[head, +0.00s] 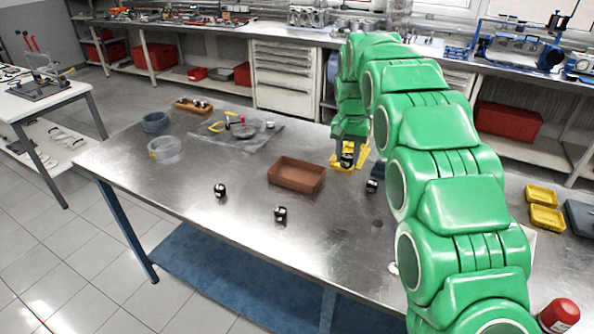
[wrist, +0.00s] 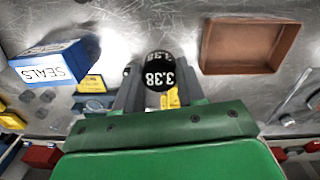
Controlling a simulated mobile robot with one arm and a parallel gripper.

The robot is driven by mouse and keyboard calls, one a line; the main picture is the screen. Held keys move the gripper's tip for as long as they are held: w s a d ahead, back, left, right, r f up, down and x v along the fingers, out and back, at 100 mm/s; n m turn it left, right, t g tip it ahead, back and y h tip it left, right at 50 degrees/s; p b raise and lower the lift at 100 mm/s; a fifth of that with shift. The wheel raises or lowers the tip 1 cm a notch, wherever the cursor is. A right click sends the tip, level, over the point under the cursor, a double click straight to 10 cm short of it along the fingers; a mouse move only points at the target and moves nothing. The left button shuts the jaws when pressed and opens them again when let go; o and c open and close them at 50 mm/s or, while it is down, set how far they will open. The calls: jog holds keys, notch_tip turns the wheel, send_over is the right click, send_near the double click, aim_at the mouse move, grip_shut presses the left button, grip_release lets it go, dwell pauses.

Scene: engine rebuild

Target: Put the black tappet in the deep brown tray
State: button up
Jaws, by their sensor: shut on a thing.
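My gripper (wrist: 160,90) is shut on a black tappet (wrist: 160,68) with "3.38" in white on it. In the head view my gripper (head: 348,150) is beyond and to the right of the deep brown tray, with the dark tappet (head: 347,161) at its tips. The deep brown tray (head: 296,186) sits on the steel table and looks empty. In the wrist view the tray (wrist: 290,48) is to the right of the held tappet, apart from it. Two more black tappets, one at the left (head: 220,190) and one nearer the front (head: 280,214), stand on the table.
A blue and white SEALS box (wrist: 48,62) is left of my gripper in the wrist view. Yellow bins (head: 546,217) are at the right. A clear tub (head: 164,150) and a shallow brown tray with parts (head: 193,107) are at the left. Table in front of the deep tray is mostly clear.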

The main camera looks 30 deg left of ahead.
send_near(301, 177)
jog(key=s+d+r, duration=0.2)
jog(key=s, duration=0.2)
jog(key=shift+d+f, duration=0.15)
jog(key=shift+f, duration=3.9)
jog(key=shift+f, duration=0.15)
jog(key=o, duration=1.1)
jog(key=shift+c, duration=0.2)
notch_tip(301, 177, up, 12)
